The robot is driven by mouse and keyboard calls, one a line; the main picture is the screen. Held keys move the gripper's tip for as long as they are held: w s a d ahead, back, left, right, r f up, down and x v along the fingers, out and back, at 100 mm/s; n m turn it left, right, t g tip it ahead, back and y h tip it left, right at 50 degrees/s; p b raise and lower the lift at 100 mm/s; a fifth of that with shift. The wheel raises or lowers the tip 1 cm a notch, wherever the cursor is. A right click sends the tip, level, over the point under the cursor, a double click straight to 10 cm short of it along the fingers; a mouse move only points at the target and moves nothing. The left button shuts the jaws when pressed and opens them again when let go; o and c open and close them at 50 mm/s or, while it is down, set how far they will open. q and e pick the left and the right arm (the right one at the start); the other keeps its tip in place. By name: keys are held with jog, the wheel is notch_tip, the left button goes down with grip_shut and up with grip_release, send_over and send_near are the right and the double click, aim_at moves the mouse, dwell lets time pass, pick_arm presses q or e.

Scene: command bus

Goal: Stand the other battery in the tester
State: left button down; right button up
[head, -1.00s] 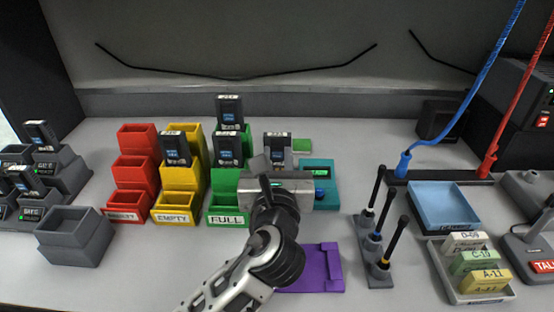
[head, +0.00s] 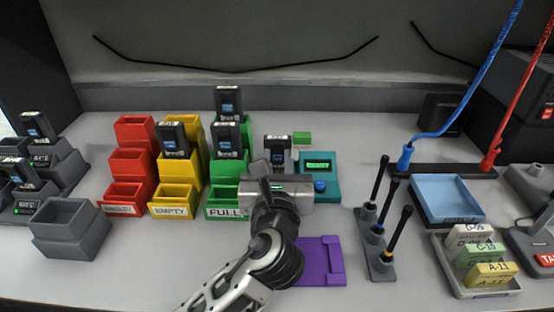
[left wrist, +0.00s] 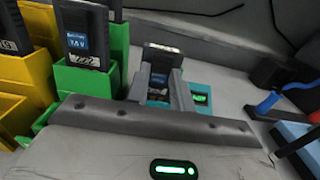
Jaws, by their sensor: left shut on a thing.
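My left gripper (head: 277,170) is shut on a dark battery (head: 277,142), which stands upright just behind the gripper body. In the left wrist view the battery (left wrist: 162,56) shows between the two grey fingers (left wrist: 160,90). The teal tester (head: 332,189) has a lit green display and a blue button, and lies directly at the gripper's right. Its left part is hidden behind the gripper, so I cannot tell whether the battery's lower end is in it. The tester also shows in the left wrist view (left wrist: 199,88), just right of the fingers. My right gripper is not in view.
Red (head: 130,160), yellow (head: 177,195) and green (head: 222,199) bins stand close at the left; the yellow and green ones hold batteries. A purple tray (head: 322,265) lies in front of the tester. A rack of upright tools (head: 380,262) stands at its right.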

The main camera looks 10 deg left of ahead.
pick_arm(q)
jog(key=shift+f, duration=0.2)
dwell(0.4)
jog(key=c, duration=1.1)
grip_release()
jog(key=shift+f, duration=0.1)
jog(key=shift+c, duration=0.2)
